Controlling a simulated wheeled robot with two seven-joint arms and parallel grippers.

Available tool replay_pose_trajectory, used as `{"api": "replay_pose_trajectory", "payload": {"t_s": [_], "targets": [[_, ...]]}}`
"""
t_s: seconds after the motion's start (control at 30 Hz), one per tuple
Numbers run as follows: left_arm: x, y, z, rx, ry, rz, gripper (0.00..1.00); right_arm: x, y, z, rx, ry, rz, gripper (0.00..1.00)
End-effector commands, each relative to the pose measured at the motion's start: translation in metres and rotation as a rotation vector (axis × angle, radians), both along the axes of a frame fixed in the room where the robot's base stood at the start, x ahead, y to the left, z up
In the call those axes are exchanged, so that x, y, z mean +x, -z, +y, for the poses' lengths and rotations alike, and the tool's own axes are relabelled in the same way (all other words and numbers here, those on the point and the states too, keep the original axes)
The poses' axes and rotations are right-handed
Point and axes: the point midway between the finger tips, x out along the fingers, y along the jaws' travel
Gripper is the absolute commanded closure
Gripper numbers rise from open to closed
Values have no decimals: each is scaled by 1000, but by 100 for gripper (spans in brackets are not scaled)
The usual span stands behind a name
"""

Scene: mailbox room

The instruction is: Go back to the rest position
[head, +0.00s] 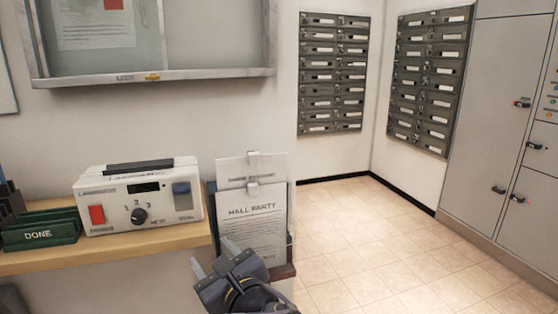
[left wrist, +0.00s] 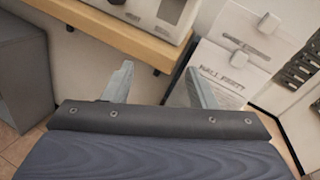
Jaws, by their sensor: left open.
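My left gripper (head: 214,261) is open and empty in the head view, low in the middle. It is in front of the shelf's right end and just below the "HALL PARTY" notice (head: 252,226). In the left wrist view its two fingers (left wrist: 158,88) are spread apart with nothing between them. The notice also shows in the left wrist view (left wrist: 222,75), right of the fingers. My right gripper is in neither view.
A wooden shelf (head: 110,247) holds a white laminator (head: 140,197) and a green "DONE" tray (head: 40,234). Two mailbox panels (head: 333,74) and grey lockers (head: 490,120) line the walls. The tiled floor (head: 385,250) at the right is clear.

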Motion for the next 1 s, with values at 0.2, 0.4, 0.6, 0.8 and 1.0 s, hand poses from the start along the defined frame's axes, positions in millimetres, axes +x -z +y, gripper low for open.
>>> {"api": "replay_pose_trajectory", "payload": {"t_s": [0.2,0.4,0.6,0.8,1.0], "targets": [[-45,65,107,-491,-291,146,48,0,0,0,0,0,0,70],[-151,142,154,-1269,-766,154,48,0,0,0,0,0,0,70],[-210,163,127,-1868,-1136,-9,48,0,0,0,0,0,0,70],[-229,158,100,-2280,-1379,-208,48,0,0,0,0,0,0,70],[-231,124,86,-2510,-1503,-344,48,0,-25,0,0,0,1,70]]}}
